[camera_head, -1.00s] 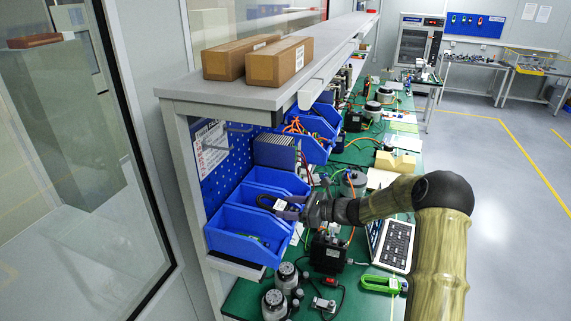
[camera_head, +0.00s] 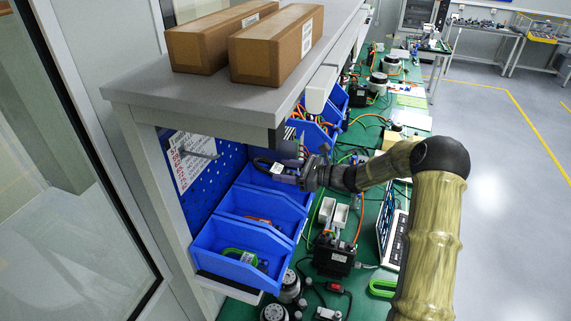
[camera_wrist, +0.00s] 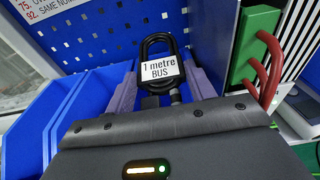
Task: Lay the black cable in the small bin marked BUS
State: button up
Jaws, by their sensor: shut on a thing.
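The black cable (camera_head: 262,165) is a small coiled loop with a white label, which reads "1 metre BUS" in the wrist view (camera_wrist: 160,69). My gripper (camera_head: 284,172) is shut on it and holds it above the farthest of three blue bins (camera_head: 282,187) at the shelf's left. The two fingers (camera_wrist: 160,92) show on either side of the cable in the wrist view. The middle bin (camera_head: 235,211) has something red-orange in it. The nearest bin (camera_head: 215,262) holds a green item. I cannot read a BUS mark on any bin.
A blue perforated panel (camera_head: 228,165) with a printed sign (camera_head: 190,160) stands behind the bins. A grey shelf (camera_head: 190,105) with two cardboard boxes (camera_head: 275,45) overhangs them. A green connector with red wires (camera_wrist: 252,45) is close right of my gripper. The green bench holds motors (camera_head: 333,255).

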jog(key=shift+s+r, duration=0.1)
jog(key=shift+s, duration=0.1)
jog(key=shift+f+b, duration=0.5)
jog(key=shift+f, duration=0.3)
jog(key=o, duration=0.7)
jog(key=shift+o, duration=0.2)
jog(key=shift+r, duration=0.1)
jog(key=shift+r+p, duration=2.55)
jog(key=shift+r, duration=1.4)
